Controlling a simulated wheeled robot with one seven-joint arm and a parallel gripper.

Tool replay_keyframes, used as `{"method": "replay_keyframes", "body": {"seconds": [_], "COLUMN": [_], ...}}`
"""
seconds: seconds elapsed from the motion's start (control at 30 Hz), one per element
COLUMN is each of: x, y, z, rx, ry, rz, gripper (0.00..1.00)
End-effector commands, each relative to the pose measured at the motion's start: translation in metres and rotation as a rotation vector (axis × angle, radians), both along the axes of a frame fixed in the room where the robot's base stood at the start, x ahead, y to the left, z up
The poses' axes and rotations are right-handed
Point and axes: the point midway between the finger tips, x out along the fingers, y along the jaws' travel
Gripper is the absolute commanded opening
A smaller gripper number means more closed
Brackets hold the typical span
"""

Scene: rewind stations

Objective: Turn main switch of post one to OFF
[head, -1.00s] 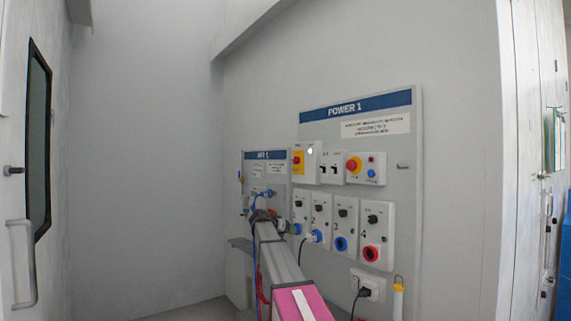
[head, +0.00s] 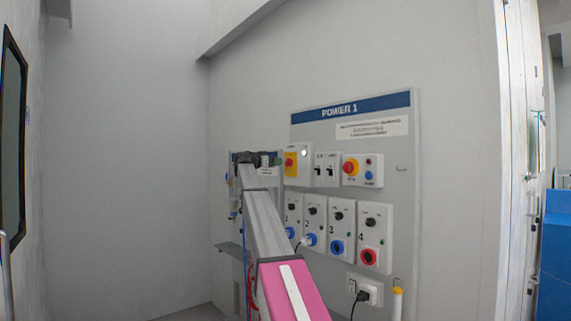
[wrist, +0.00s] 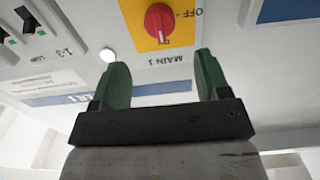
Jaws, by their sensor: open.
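The main switch is a red rotary knob (wrist: 158,21) on a yellow plate labelled MAIN 1, seen upside down in the wrist view. Its handle appears to line up with the ON label; the OFF label is to the right in that view. In the head view, the switch (head: 290,162) is at the upper left of the POWER 1 board (head: 402,190). My gripper (wrist: 160,62) is open and empty, its green fingers apart. The knob lies beyond and between the fingertips, with no visible contact. In the head view, my gripper (head: 262,158) is just left of the switch, partly hidden by the arm.
Two small black switches (head: 326,170) and a red-button box (head: 363,170) are right of the main switch. Numbered socket boxes (head: 342,230) sit below. A smaller board behind my arm is mostly hidden. Open floor (head: 185,312) shows at lower left.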

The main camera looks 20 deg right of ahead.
Motion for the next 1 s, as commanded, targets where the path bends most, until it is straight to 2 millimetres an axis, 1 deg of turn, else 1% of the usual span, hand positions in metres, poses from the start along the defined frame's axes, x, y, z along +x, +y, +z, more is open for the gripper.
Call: {"method": "replay_keyframes", "body": {"seconds": [0.03, 0.3, 0.4, 0.57, 0.8, 0.87, 0.9, 0.93, 0.97, 1.0], "x": [0.004, 0.021, 0.025, 0.028, 0.028, 0.028, 0.028, 0.028, 0.028, 0.028], "y": [-0.009, -0.055, -0.067, -0.077, -0.077, -0.077, -0.077, -0.077, -0.077, -0.077], "z": [0.000, 0.000, 0.000, 0.000, 0.000, 0.000, 0.000, 0.000, 0.000, 0.000], "rx": [0.001, 0.001, 0.001, 0.001, 0.001, 0.001, 0.001, 0.001, 0.001, 0.001], "ry": [0.000, 0.001, 0.001, 0.001, 0.001, 0.001, 0.001, 0.001, 0.001, 0.001], "rz": [-0.002, -0.001, 0.000, 0.000, 0.001, 0.001, 0.001, 0.001, 0.000, 0.000], "gripper": [0.69, 0.69, 0.69, 0.69, 0.69, 0.50, 0.37, 0.27, 0.19, 0.20]}}
